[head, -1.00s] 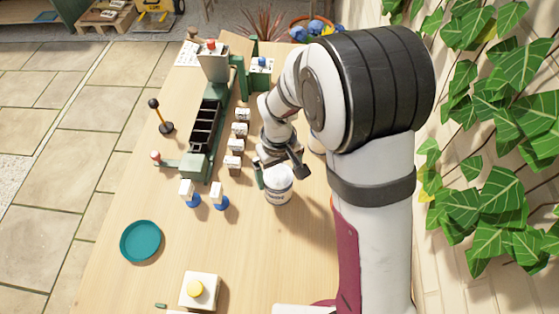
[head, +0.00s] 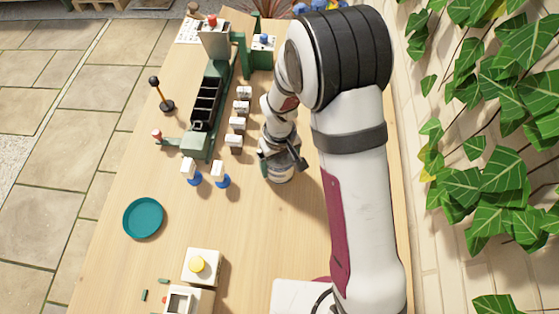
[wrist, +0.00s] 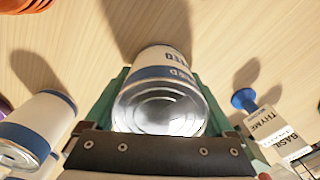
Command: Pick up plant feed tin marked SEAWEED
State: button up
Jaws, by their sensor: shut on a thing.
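A white tin with a blue band (head: 279,176) stands on the wooden table in the head view, below my gripper (head: 281,160). In the wrist view the same tin (wrist: 165,95) sits between the green fingers of my gripper (wrist: 160,88), its silver end facing the camera. My gripper is shut on it, a finger on each side. Blue lettering shows on its side, partly hidden, and I cannot read the full name. A second white and blue tin (wrist: 40,122) stands apart at the left in the wrist view.
Two blue-footed white markers (head: 220,173) stand left of the held tin; labels reading THYME (wrist: 262,122) and BASIL show in the wrist view. A green rack with black cells (head: 205,105) and small white-topped blocks (head: 238,124) stand beyond. A teal saucer (head: 126,219) lies left.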

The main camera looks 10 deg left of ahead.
jog(key=shift+c, duration=0.8)
jog(key=shift+r, duration=0.15)
